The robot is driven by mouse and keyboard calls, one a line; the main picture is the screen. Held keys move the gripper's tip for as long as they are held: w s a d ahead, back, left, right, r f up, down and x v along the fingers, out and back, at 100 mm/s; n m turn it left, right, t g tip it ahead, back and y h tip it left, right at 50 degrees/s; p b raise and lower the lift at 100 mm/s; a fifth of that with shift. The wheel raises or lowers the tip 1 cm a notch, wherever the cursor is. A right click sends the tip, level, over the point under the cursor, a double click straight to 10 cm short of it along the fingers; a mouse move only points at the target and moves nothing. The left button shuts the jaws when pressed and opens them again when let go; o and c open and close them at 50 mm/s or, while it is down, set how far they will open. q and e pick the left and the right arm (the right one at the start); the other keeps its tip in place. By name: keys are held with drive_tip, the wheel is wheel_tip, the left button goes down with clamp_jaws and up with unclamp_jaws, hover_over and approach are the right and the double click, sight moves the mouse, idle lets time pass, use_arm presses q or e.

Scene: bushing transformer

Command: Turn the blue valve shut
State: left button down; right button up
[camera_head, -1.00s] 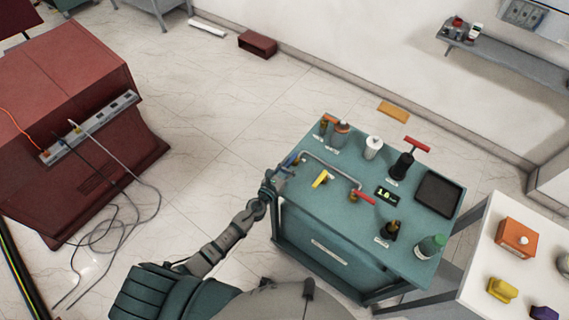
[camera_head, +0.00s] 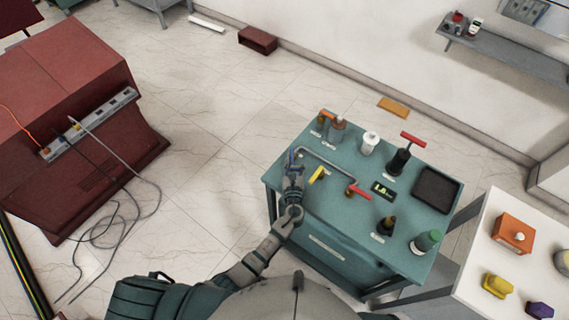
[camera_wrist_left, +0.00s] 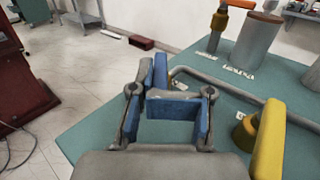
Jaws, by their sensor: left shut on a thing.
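The blue valve handle (camera_head: 292,157) is at the left end of the grey pipe (camera_head: 328,163) on the teal table. My left gripper (camera_head: 293,170) is at this handle, its arm reaching up from below. In the left wrist view, the blue handle (camera_wrist_left: 159,72) stands up at the far end of my left gripper (camera_wrist_left: 168,100), which is shut on it. Blue finger parts lie close to the handle, and the valve body is largely hidden. My right gripper is not in view.
A yellow handle (camera_head: 317,174) and a red handle (camera_head: 358,193) are right of the gripper. Bottles stand behind, including a white one (camera_head: 370,143). The teal table (camera_head: 345,222) has its left edge close to my arm. Cables (camera_head: 105,235) lie on the floor at left.

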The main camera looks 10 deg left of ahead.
sight(293, 160)
use_arm(q)
drive_tip(key=shift+w+r, duration=0.25)
drive_tip(key=shift+r, duration=0.05)
drive_tip(key=c, duration=1.2)
unclamp_jaws()
drive_tip(key=shift+o, duration=0.4)
drive_tip(key=shift+w+d+f, duration=0.15)
drive_tip(key=shift+w+f, duration=0.1)
drive_tip(key=shift+w, duration=0.15)
drive_tip(key=shift+s, duration=0.15)
drive_tip(key=shift+a, duration=0.3)
drive_tip(key=shift+d, duration=0.15)
drive_tip(key=shift+r, duration=0.2)
wheel_tip(293, 160, up, 8)
drive_tip(key=shift+r, duration=0.25)
drive_tip(key=shift+s+d+r, duration=0.1)
drive_tip(key=shift+r, duration=0.35)
